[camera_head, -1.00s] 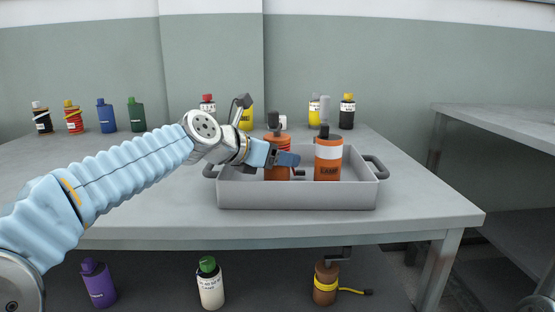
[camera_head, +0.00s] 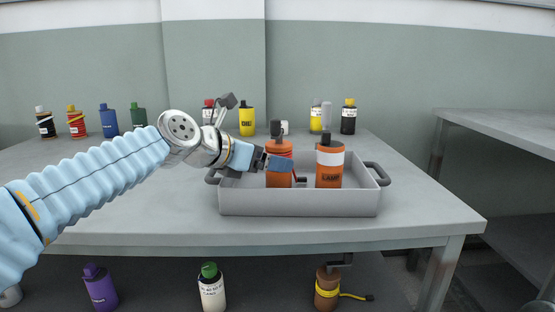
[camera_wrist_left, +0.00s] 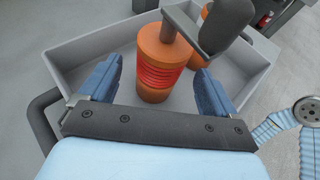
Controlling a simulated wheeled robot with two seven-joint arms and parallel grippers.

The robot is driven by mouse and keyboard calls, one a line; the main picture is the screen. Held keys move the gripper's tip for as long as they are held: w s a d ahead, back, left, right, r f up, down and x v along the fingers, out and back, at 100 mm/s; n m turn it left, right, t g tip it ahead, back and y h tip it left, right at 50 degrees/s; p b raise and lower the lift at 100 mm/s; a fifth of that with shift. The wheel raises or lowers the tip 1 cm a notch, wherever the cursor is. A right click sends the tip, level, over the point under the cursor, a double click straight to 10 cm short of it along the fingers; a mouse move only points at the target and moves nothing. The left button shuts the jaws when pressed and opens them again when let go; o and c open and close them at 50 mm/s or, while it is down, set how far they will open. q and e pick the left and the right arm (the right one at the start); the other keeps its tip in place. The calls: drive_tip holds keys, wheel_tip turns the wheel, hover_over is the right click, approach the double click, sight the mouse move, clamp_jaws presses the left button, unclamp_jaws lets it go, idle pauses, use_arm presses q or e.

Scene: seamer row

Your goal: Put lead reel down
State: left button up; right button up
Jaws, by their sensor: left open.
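The lead reel, an orange drum with red cable wound round its middle and a dark crank on top (camera_head: 278,152), stands upright in the grey tray (camera_head: 298,204), in its left half. My left gripper (camera_head: 279,164) is open at the reel, from the near left. In the left wrist view the reel (camera_wrist_left: 161,75) is between the spread blue fingers, with gaps on both sides. My right gripper is not in view.
The tray has dark side handles and sits near the table's (camera_head: 130,210) front edge. Several bottles and reels stand along the back, including a yellow one (camera_head: 247,118). A purple bottle (camera_head: 99,290), a white bottle (camera_head: 212,292) and a brown reel (camera_head: 327,290) are below.

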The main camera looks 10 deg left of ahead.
use_arm(q)
drive_tip(key=v, duration=0.7)
drive_tip(key=shift+s+a+p, duration=0.2)
drive_tip(key=shift+s+p, duration=0.1)
drive_tip(key=shift+p, duration=0.1)
drive_tip(key=shift+r, duration=0.15)
idle(1.5)
